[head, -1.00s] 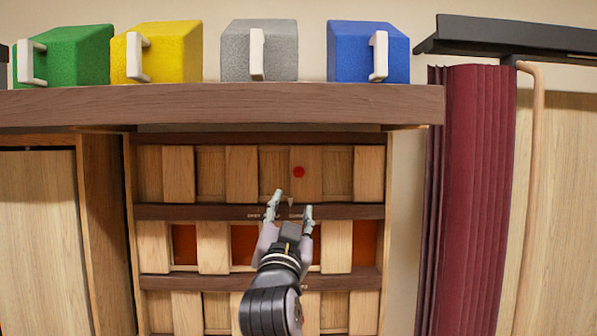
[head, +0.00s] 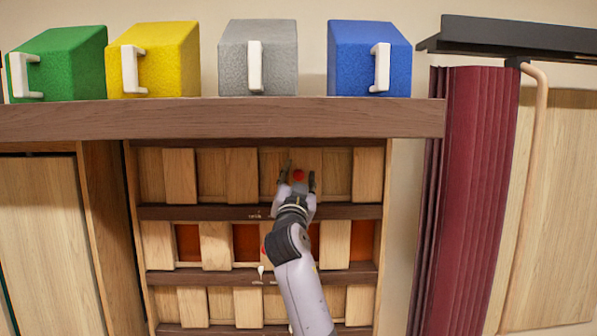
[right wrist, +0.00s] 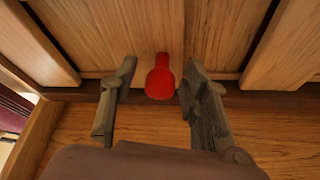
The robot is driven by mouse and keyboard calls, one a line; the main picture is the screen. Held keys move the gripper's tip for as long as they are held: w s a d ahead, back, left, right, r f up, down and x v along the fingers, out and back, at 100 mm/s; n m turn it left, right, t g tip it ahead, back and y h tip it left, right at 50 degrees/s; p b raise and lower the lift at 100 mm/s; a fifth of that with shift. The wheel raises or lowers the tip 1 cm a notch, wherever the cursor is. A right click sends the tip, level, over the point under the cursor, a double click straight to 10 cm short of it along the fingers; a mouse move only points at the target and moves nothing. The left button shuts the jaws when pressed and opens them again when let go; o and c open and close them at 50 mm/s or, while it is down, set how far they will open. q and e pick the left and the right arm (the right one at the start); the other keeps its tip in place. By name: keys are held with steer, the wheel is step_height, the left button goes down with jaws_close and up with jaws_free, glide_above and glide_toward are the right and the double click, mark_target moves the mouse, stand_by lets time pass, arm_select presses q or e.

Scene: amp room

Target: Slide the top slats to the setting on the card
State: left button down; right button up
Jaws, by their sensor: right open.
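The top row of light wooden slats (head: 180,176) sits in a dark-railed frame under the shelf. A red knob (head: 298,174) stands out from this row, right of the middle. My right gripper (head: 298,181) is open with its fingers on either side of the knob. In the right wrist view the red knob (right wrist: 160,78) stands between the open fingers, and no firm contact shows. The rail (head: 180,212) below the top row has small markings, too small to read and partly behind my gripper. I see no setting card. My left gripper is not in view.
A middle slat row (head: 215,245) shows orange-red gaps; another red knob (head: 263,251) there is partly behind my arm. A lower row (head: 193,306) lies beneath. The shelf (head: 220,118) with coloured boxes overhangs closely above. A maroon curtain (head: 465,200) hangs at right.

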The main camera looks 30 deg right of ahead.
steer(key=shift+c, duration=0.2)
jaws_close()
stand_by(0.4)
stand_by(0.3)
